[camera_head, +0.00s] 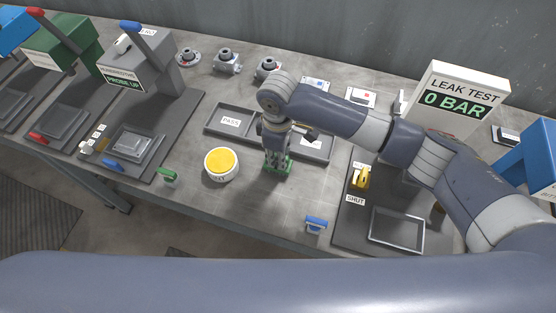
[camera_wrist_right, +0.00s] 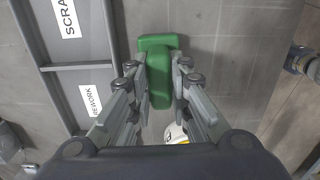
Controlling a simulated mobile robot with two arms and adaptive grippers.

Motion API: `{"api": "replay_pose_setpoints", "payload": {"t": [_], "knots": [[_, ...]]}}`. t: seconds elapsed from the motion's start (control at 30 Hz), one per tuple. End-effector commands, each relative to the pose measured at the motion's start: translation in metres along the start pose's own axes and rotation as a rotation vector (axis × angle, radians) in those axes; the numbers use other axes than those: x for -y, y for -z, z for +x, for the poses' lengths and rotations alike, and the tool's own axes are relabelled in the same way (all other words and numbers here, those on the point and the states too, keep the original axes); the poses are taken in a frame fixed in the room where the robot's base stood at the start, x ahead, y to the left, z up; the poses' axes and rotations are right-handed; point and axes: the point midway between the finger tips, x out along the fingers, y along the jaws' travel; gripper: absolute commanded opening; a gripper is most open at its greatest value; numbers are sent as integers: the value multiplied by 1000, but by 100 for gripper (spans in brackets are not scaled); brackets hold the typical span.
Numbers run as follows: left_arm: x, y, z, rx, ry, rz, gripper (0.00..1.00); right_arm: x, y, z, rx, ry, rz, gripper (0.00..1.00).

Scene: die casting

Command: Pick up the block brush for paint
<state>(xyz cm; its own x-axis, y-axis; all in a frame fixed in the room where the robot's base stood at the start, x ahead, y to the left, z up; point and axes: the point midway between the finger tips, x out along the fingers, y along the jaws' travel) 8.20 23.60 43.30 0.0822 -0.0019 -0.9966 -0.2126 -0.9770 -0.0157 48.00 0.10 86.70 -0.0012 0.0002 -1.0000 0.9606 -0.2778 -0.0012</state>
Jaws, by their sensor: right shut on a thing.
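My right gripper (camera_head: 277,158) points down over the middle of the bench, in front of the divided tray. It is shut on a green T-shaped block (camera_wrist_right: 160,44), which looks like a block brush. In the right wrist view the fingers (camera_wrist_right: 160,82) press on both sides of its narrower part. The block also shows at the fingertips in the head view (camera_head: 283,169), at or very near the bench top. Its underside and any bristles are hidden, so I cannot tell whether it touches the bench. My left gripper is not in view.
The divided tray (camera_head: 213,129) lies just behind the gripper. A blue-topped item (camera_head: 315,224) lies near the front edge. The leak test station (camera_head: 460,100) is on the right.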

Motion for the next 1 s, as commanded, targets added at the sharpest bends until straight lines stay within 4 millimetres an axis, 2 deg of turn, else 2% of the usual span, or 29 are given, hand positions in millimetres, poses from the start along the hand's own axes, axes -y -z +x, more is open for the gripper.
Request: {"api": "replay_pose_setpoints", "payload": {"t": [0.27, 0.47, 0.67, 0.9, 1.0], "knots": [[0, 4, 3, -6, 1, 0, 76, -1, 0, -8, -2, -2, 0, 0], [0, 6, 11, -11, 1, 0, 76, -1, 1, -32, -4, -3, -1, 0], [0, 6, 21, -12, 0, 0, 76, 34, 24, -36, -4, 0, -6, 0], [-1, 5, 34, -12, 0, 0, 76, 89, 61, -43, -3, 0, -6, 0], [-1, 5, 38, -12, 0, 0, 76, 106, 72, -45, -3, 0, -3, 0]]}}
